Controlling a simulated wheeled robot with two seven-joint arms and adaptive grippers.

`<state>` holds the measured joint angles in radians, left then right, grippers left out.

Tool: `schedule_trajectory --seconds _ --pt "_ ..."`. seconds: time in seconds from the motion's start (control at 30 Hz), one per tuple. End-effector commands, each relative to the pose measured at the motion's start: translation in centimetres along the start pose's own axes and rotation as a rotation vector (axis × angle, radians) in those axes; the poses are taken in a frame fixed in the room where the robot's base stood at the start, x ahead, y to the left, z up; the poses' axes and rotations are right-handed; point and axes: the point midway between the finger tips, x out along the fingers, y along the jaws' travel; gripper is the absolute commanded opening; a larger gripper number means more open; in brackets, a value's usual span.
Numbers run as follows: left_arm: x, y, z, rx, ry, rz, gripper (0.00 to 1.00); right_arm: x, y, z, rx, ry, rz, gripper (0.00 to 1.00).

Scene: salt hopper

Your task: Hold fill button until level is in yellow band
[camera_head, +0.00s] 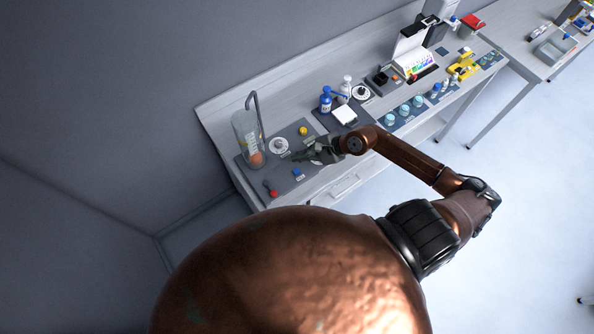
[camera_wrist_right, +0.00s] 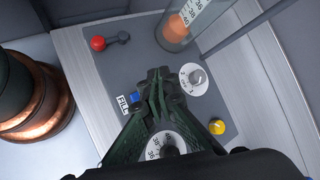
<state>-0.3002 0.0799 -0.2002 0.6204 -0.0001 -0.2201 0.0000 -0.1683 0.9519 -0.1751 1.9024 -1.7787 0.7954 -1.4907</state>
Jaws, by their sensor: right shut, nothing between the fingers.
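A clear cylinder (camera_head: 240,125) with a white number scale stands at the left end of the bench. An orange mass (camera_head: 256,159) is in its bottom; it also shows in the right wrist view (camera_wrist_right: 178,27). I cannot make out a yellow band. The blue fill button (camera_head: 298,173) is on the dark panel; in the right wrist view the blue button (camera_wrist_right: 135,97) is beside a "FILL" label (camera_wrist_right: 122,104). My right gripper (camera_head: 299,157) is shut and empty over the panel, its tips (camera_wrist_right: 156,76) to the side of the button, apparently not on it. My left gripper is out of view.
The panel (camera_head: 255,178) also carries a white dial (camera_head: 279,146), a yellow knob (camera_head: 303,131) and a red-ended lever (camera_head: 272,191). Another numbered dial (camera_wrist_right: 165,147) is under my right gripper. Blue and white bottles (camera_head: 326,100) stand to the right.

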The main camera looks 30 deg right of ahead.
Motion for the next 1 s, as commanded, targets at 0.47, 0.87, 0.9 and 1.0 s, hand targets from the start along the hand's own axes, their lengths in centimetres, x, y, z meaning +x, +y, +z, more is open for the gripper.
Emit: schedule_trajectory --seconds 0.47,0.87,0.9,1.0 --pt "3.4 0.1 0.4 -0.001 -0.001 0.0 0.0 4.4 3.2 -3.2 0.002 0.0 -0.001 0.0" --pt "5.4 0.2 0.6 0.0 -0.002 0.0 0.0 5.7 4.1 -4.1 0.001 -0.001 -0.001 0.0" --pt "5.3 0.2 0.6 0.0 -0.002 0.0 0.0 5.7 4.1 -4.1 0.001 -0.001 -0.001 0.0" --pt "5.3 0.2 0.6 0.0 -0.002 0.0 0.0 5.7 4.1 -4.1 0.001 -0.001 -0.001 0.0"
